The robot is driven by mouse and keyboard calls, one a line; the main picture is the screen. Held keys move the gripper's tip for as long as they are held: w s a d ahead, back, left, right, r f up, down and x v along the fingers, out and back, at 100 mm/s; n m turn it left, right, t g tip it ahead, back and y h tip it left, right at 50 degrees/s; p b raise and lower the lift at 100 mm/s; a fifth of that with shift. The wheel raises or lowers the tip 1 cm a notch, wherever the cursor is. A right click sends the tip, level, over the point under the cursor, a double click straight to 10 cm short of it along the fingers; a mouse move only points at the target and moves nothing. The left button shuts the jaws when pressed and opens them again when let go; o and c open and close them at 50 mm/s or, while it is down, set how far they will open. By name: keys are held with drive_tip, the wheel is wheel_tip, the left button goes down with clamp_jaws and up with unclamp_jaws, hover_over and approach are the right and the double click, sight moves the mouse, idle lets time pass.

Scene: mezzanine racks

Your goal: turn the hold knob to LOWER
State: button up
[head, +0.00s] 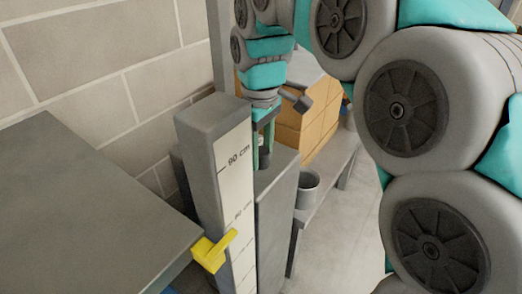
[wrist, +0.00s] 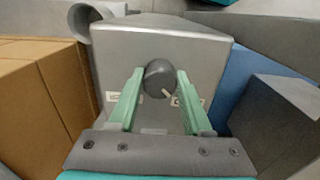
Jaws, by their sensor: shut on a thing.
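The hold knob (wrist: 158,76) is dark grey and round, on a face of a grey box (wrist: 160,45). Its pale pointer mark slants to the lower right in the wrist view, toward the right-hand label (wrist: 186,101). Another label (wrist: 111,98) lies to the left and a faint one below; I cannot read their words. My gripper (wrist: 159,77) has its two green fingers shut on the knob, one on each side. In the head view my gripper (head: 264,150) reaches down to the top of the grey box (head: 277,205), and the knob is mostly hidden.
A grey post (head: 205,160) with a centimetre scale and a yellow pointer (head: 212,251) stands left of the box. A grey platform (head: 85,210) lies further left. A grey cup (head: 307,188) and cardboard boxes (head: 318,122) are on the right side. A brick wall stands behind.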

clamp_jaws()
